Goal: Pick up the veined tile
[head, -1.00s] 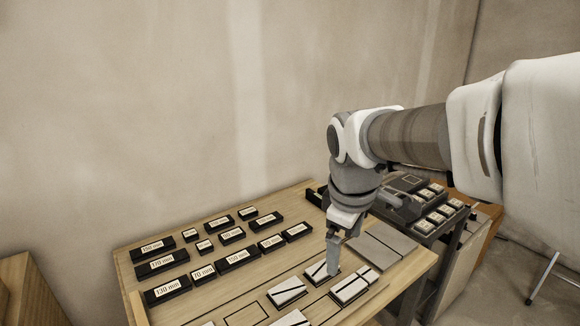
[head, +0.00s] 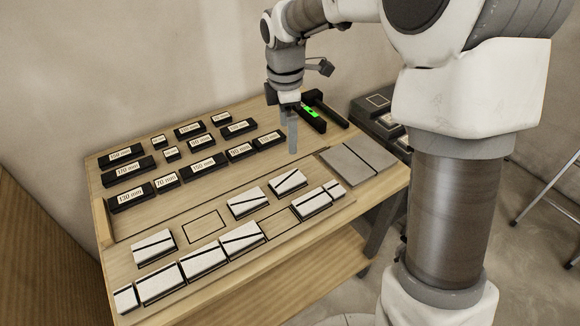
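Several white tiles with dark vein lines lie on the wooden table in the head view, so I cannot tell which single one is meant. One veined tile (head: 288,181) is at the back right of the group, another (head: 250,202) is to its left, and one (head: 153,246) is at the far left. A front row holds more, including a diagonally veined one (head: 242,238). My gripper (head: 292,148) points down behind the back right tile, apart from it. No tile shows in it. Its fingers overlap in this view, so the opening is unclear.
Black blocks with millimetre labels (head: 203,164) fill the back left. A black device with a green light (head: 312,113) stands behind my gripper. Grey plates (head: 347,163) lie at the right. Empty outlined spots (head: 205,226) are among the tiles.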

